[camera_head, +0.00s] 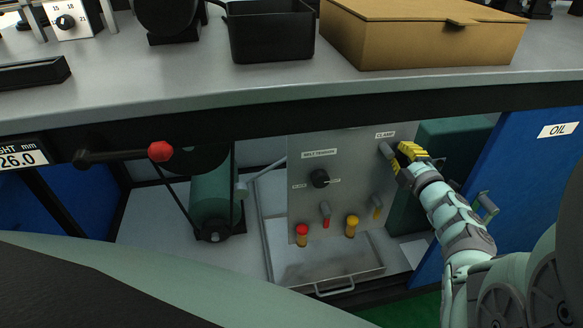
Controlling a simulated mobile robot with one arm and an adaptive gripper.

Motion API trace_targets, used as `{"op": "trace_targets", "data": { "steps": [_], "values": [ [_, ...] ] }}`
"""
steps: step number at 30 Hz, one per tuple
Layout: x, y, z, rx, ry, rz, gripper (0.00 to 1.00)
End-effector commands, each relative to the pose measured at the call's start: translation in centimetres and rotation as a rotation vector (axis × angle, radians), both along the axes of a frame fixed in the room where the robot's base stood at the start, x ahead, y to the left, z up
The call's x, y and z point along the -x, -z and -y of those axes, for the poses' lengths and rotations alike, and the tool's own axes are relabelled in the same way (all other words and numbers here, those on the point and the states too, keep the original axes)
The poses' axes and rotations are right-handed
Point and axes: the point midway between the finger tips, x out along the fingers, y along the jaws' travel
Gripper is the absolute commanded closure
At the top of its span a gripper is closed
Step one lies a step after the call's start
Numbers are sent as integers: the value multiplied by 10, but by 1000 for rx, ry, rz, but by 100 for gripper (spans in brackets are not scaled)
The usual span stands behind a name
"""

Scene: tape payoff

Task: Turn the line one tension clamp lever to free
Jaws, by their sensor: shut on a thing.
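A grey upright panel (337,222) under the bench carries a label reading CLAMP (385,135) at its upper right. Just below that label is a small grey lever (386,150). My gripper (402,155), with yellow fingers, is at this lever from the right and is shut on it. The fingers cover part of the lever, so its full shape and exact angle are hard to tell. The panel also has a black belt tension knob (320,179) to the left of the lever.
Below the knob are a red-topped part (302,230), a yellow-topped part (352,222) and small grey levers. A green motor (211,196) with a belt stands left. The bench edge (250,110) overhangs the panel. A blue OIL door (530,150) is at right.

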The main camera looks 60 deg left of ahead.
Motion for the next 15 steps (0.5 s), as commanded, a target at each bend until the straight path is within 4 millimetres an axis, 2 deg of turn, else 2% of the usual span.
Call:
{"op": "trace_targets", "data": {
  "steps": [6,15],
  "values": [
    [2,-2,-1,46,-7,104,100],
    [1,-6,-1,71,-5,167,100]
  ]
}}
